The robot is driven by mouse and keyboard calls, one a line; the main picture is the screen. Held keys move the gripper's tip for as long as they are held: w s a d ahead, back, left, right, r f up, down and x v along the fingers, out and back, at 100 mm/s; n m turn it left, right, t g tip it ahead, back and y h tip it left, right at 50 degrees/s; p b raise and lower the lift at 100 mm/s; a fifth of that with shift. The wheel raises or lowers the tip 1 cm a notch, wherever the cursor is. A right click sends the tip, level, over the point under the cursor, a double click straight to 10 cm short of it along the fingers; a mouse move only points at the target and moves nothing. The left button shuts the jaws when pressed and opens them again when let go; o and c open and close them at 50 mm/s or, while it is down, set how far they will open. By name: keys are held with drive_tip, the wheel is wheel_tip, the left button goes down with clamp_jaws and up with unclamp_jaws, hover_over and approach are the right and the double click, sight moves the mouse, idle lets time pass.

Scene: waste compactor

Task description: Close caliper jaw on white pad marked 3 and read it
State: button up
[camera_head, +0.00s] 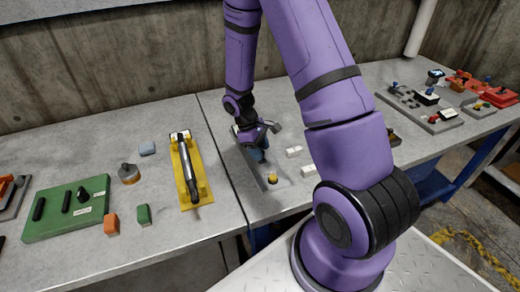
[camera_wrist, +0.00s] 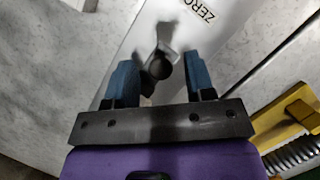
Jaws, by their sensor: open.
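My gripper (camera_wrist: 160,78) is open, with its two blue fingers on either side of a round black knob (camera_wrist: 160,66) in the wrist view. The knob sits by a small metal bracket on a light grey plate (camera_wrist: 196,38) with a label reading ZERO. I cannot tell whether the fingers touch it. The caliper jaw is not clearly identifiable.
A yellow stand (camera_head: 203,186) with a dark-ended rod is left of the plate. Further left are a green board (camera_head: 66,226), small blocks and a round metal piece (camera_head: 129,174). Grey and red fixtures (camera_head: 490,91) stand at the right. My arm hides the middle bench.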

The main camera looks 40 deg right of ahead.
drive_tip(key=c, duration=0.9)
drive_tip(key=shift+w+d, duration=0.25)
drive_tip(key=shift+w, duration=0.5)
drive_tip(key=shift+w+d, duration=0.2)
drive_tip(key=shift+w, duration=0.5)
drive_tip(key=o, duration=0.9)
drive_tip(key=shift+w, duration=0.1)
drive_tip(key=v, duration=1)
drive_tip(key=shift+r, duration=0.35)
drive_tip(key=shift+w, duration=0.15)
